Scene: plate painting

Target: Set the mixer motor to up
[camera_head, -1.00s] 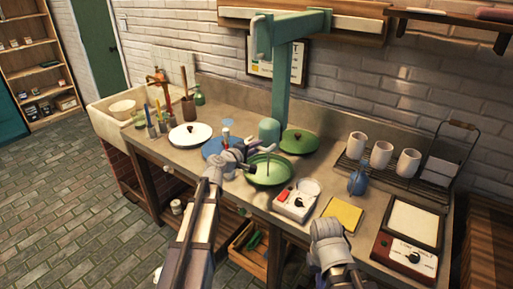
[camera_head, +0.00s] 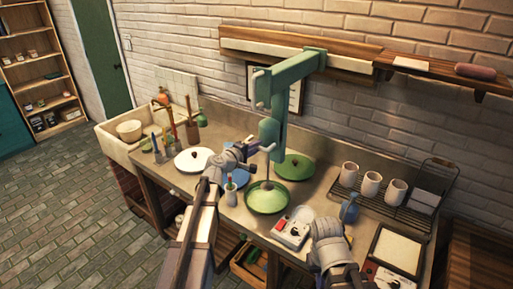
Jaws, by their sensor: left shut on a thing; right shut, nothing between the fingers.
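The green mixer stand (camera_head: 285,75) rises from the back of the counter. Its green mixer motor (camera_head: 268,134) hangs above a green bowl (camera_head: 267,200), with a thin rod reaching down toward the bowl. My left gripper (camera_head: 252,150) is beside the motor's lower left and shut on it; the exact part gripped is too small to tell. A control box (camera_head: 291,232) with a red button and black knob stands front right of the bowl. My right gripper (camera_head: 325,226) is shut and empty, right of the control box.
White cups (camera_head: 372,183) stand on a rack at right. A blue object (camera_head: 349,210) is close to my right gripper.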

